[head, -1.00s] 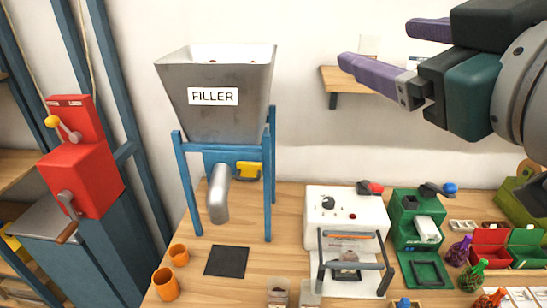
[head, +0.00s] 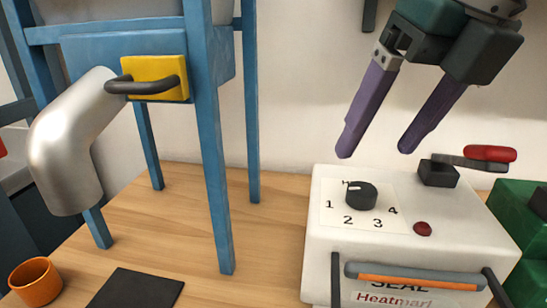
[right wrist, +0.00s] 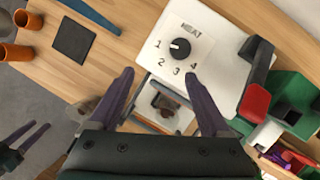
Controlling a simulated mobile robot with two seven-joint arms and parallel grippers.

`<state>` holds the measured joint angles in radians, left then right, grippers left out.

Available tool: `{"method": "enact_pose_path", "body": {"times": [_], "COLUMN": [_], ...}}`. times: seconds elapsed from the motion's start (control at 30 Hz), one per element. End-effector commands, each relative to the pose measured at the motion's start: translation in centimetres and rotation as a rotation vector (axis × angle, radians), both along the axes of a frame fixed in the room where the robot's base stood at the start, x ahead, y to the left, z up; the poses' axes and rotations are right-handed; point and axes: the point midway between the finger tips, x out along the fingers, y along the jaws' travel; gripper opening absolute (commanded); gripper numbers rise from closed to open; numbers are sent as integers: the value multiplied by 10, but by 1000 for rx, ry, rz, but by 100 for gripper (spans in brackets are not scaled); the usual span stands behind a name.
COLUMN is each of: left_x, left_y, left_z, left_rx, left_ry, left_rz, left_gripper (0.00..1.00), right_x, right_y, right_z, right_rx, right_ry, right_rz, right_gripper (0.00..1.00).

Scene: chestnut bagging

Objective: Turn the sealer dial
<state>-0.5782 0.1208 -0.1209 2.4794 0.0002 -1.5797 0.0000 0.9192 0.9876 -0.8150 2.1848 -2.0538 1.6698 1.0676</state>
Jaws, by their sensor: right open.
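The white sealer (head: 460,215) stands on the wooden table, marked SEAL on its front. Its black dial (head: 362,195) sits on a plate numbered 1 to 4, with HEAT partly hidden behind the knob. The dial's white mark is at its upper left. The dial also shows in the right wrist view (right wrist: 180,47). My right gripper (head: 375,150) is open and empty, its purple fingers pointing down, above and behind the dial, apart from it. It also shows in the right wrist view (right wrist: 158,88). My left gripper (right wrist: 24,137) shows open there at lower left.
A red-handled lever (head: 490,153) sits at the sealer's right rear. A front bar (head: 415,276) crosses the sealer. A green machine (head: 520,210) stands close on the right. The filler's blue frame (head: 212,150) and metal spout (head: 65,150) stand left. A black mat (head: 135,290) and orange cup (head: 35,282) lie front left.

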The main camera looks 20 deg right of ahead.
Motion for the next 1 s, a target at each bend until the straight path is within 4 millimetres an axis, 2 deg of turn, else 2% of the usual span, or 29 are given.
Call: {"method": "enact_pose_path", "body": {"times": [0.03, 0.17, 0.27, 0.63, 0.8, 1.0], "left_x": [0, 0, 0, -1, -1, -1], "left_y": [0, 0, 1, 1, 1, 1], "left_z": [-10, -11, -10, -11, -11, -11], "left_rx": [1, 1, 2, 4, 4, 3], "left_ry": [0, 0, 1, 2, 2, 1], "left_rz": [0, 0, 0, -1, 0, 0], "left_gripper": [50, 50, 50, 50, 50, 50], "right_x": [2, 5, 9, 34, 39, 40], "right_y": [-12, -27, -28, -30, -31, -31], "right_z": [-7, -9, -20, -81, -93, -95], "right_rx": [-40, -87, -87, -84, -83, -83], "right_ry": [-8, -10, -6, -6, -8, -9], "right_rz": [-36, -78, -79, -75, -71, -71], "right_gripper": [81, 81, 81, 81, 81, 81]}}
